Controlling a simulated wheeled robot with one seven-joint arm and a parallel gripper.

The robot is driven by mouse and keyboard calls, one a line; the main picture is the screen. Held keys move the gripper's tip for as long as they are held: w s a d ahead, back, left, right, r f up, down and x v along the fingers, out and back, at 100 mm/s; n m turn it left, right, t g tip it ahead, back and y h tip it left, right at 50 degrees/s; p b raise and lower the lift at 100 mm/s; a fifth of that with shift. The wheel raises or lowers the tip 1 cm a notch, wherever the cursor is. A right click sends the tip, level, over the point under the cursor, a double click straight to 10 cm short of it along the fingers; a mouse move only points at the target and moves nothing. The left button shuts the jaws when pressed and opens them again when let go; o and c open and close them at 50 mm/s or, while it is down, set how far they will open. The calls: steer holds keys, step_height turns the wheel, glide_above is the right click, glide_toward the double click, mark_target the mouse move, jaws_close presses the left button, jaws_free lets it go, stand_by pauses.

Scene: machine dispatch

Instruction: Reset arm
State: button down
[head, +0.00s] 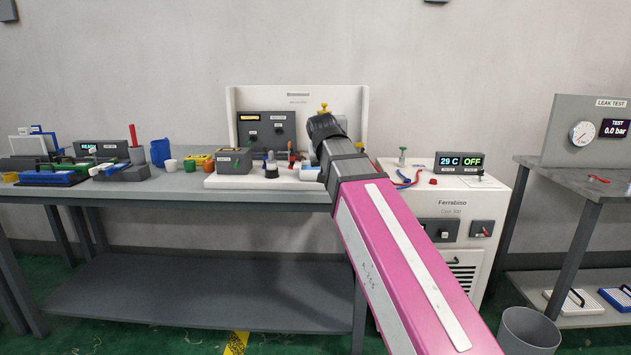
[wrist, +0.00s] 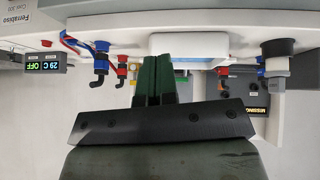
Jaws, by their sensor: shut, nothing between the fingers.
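My arm, with a pink link, reaches from the lower right of the head view up toward the white machine stand (head: 360,108) on the bench. In the head view my gripper's fingers are hidden behind the dark wrist. In the wrist view my gripper (wrist: 157,62) shows two dark green fingers side by side, shut with nothing between them.
Red and blue fittings (wrist: 100,62) flank the fingers in the wrist view. A chiller (head: 455,205) showing 29 C and OFF stands right of the bench (head: 150,197). A leak test panel (head: 580,140) stands far right. A grey bin (head: 530,330) is on the floor.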

steer(key=s+d+f+g, duration=0.2)
steer(key=s+d+f, duration=0.3)
steer(key=f, duration=0.9)
steer(key=s+d+f+g+y, duration=0.1)
steer(key=s+d+f, duration=0.4)
steer(key=f, duration=1)
steer(key=s+d+f+g, duration=0.4)
steer(key=s+d+f, duration=0.1)
steer(key=f, duration=1)
steer(key=shift+d, duration=0.15)
